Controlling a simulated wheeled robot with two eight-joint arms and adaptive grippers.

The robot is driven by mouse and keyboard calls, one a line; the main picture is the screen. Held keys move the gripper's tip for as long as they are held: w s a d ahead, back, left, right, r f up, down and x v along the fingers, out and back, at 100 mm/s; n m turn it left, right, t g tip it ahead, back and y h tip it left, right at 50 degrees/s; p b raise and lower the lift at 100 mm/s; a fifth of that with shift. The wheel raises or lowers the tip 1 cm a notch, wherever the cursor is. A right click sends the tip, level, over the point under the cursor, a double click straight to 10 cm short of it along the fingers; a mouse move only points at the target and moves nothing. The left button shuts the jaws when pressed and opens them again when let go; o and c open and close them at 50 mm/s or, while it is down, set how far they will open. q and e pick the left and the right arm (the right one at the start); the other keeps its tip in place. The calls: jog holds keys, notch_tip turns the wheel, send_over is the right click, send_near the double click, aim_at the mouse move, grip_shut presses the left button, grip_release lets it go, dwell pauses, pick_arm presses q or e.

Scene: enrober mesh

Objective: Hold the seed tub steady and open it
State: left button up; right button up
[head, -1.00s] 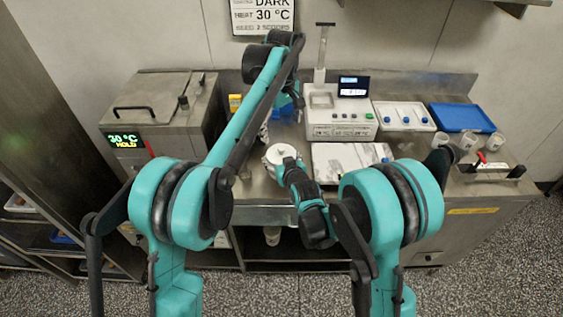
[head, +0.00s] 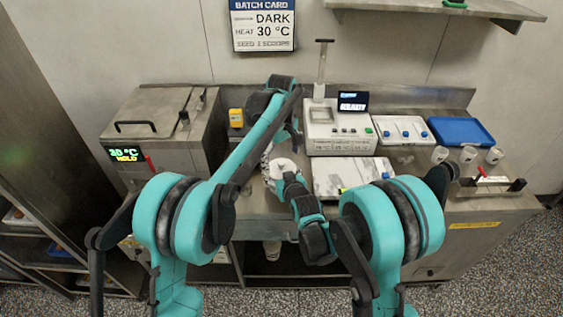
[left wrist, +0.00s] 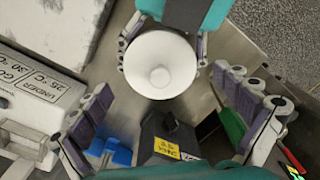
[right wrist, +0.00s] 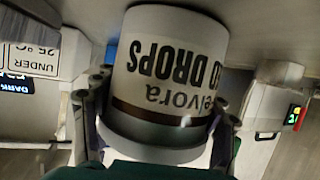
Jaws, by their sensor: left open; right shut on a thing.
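The seed tub (head: 281,170) is white with a round lid and stands on the steel counter. Its lid with a central knob (left wrist: 160,66) faces the left wrist camera and sits on the tub. The right wrist view shows the tub's printed side (right wrist: 168,75) upside down, reading "DROPS". My right gripper (right wrist: 155,125) is shut around the tub, one finger on each side. My left gripper (left wrist: 162,90) is open, with its fingers apart on either side of the lid in its view and not visibly touching it. In the head view my left arm partly hides the left gripper.
A heated unit (head: 160,125) reading 30 °C HOLD stands left. A pale slab (head: 345,175), a white tray (head: 402,130), a blue tray (head: 461,132) and white cups (head: 468,154) stand to the right.

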pick_arm(q)
jog(key=shift+f, duration=0.6)
grip_shut()
jog(key=shift+r, duration=0.15)
jog(key=shift+r, duration=0.25)
dwell(0.7)
jog(key=shift+r, duration=0.9)
